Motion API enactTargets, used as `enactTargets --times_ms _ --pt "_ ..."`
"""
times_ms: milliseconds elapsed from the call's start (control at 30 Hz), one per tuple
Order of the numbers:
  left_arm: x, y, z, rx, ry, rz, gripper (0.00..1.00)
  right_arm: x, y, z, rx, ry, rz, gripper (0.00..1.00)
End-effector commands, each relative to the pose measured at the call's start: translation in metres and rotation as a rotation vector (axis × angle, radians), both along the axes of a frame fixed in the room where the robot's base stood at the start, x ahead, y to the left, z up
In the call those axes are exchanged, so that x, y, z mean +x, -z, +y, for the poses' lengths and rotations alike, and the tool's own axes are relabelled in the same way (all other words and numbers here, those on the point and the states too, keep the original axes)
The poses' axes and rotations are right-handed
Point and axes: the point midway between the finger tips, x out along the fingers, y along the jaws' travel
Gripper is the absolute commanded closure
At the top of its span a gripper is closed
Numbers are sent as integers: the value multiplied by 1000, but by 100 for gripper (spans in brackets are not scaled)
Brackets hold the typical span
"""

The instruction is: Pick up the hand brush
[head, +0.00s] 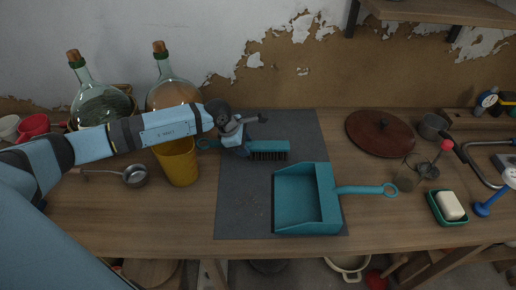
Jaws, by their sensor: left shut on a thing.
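The teal hand brush (272,147) with dark bristles is on or just above the grey mat (247,211), near its back edge. Its handle runs left, and a ring end shows left of my gripper. My left gripper (241,150) is shut on the hand brush around its handle; the fingers are partly hidden by the wrist. I cannot tell whether the bristles touch the mat. My right gripper is not in view.
A teal dustpan (299,198) lies on the mat in front of the brush. A yellow cup (178,163), a small ladle (134,176) and glass demijohns (98,101) stand left. A brown round lid (380,133), a jar (408,173) and a soap dish (436,214) are right.

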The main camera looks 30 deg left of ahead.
Motion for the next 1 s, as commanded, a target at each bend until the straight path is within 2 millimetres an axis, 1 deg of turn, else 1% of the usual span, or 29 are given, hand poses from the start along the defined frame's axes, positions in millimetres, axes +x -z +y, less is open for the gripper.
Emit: enactTargets --times_ms 167,267,367,467,667,900,1000 --pt "0 -2 0 -1 0 -1 82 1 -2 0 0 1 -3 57" --pt "1 -7 0 -1 1 -3 82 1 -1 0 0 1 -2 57" --pt "1 -17 1 0 0 -4 82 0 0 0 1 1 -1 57" --pt "1 -32 0 0 0 -4 82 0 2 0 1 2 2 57" --pt "1 -79 0 0 0 -7 82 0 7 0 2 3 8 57" --pt "1 -141 0 0 0 -6 82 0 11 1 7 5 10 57" --pt "1 -163 0 -1 1 -5 82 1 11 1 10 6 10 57"
